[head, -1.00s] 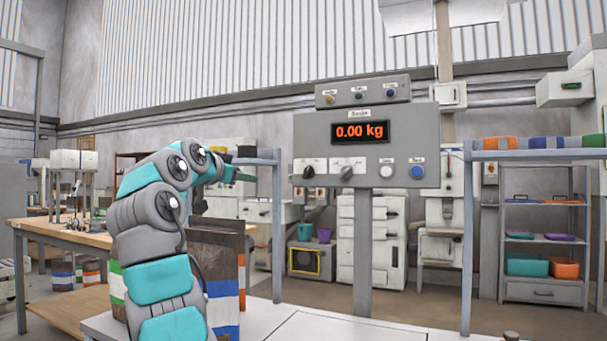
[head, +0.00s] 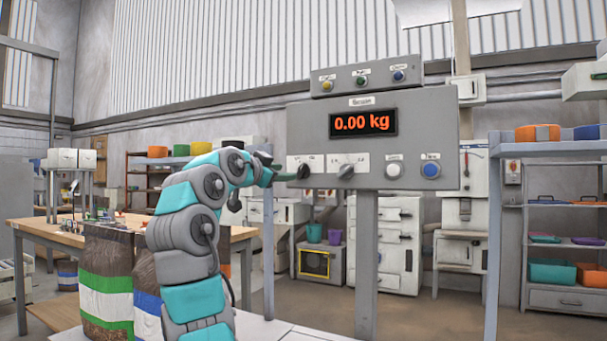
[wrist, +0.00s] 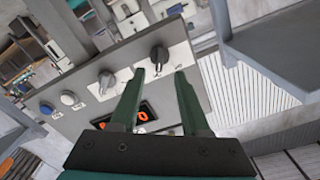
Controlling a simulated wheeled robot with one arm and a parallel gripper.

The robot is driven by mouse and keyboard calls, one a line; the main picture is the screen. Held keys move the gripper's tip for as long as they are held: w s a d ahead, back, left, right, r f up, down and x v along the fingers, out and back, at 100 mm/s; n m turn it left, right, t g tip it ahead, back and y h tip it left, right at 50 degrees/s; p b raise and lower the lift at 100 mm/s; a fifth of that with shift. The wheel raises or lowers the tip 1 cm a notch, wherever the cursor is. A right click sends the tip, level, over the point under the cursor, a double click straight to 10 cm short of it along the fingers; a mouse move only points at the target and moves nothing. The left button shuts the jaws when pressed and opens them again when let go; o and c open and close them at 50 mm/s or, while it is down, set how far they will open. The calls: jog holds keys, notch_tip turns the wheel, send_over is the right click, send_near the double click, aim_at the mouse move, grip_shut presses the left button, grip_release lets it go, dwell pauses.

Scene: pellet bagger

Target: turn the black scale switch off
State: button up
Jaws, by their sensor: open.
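The scale panel (head: 445,130) stands on a post and its display (head: 363,123) reads 0.00 kg. The black scale switch (head: 303,172) is the leftmost knob on its lower row; a greyer knob (head: 346,171) sits to its right. My gripper (head: 277,174) is open just left of the black switch. In the wrist view my open fingertips (wrist: 158,72) straddle the line to the black switch (wrist: 159,54), which shows just beyond them. I cannot tell whether they touch it. The greyer knob (wrist: 105,80) lies outside the left finger. The fingers partly hide the display. The label text is unreadable.
A white button (head: 394,170) and a blue button (head: 431,170) sit right of the knobs. A small box with three buttons (head: 365,79) tops the panel. Striped bags (head: 105,285) stand left of my arm. A grey shelf frame (head: 494,240) stands to the right.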

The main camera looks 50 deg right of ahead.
aim_at(299, 172)
jog(key=p+x, duration=0.2)
jog(key=x, duration=0.5)
jog(key=shift+w+d, duration=0.1)
jog(key=shift+d, duration=0.2)
grip_shut()
dwell(0.4)
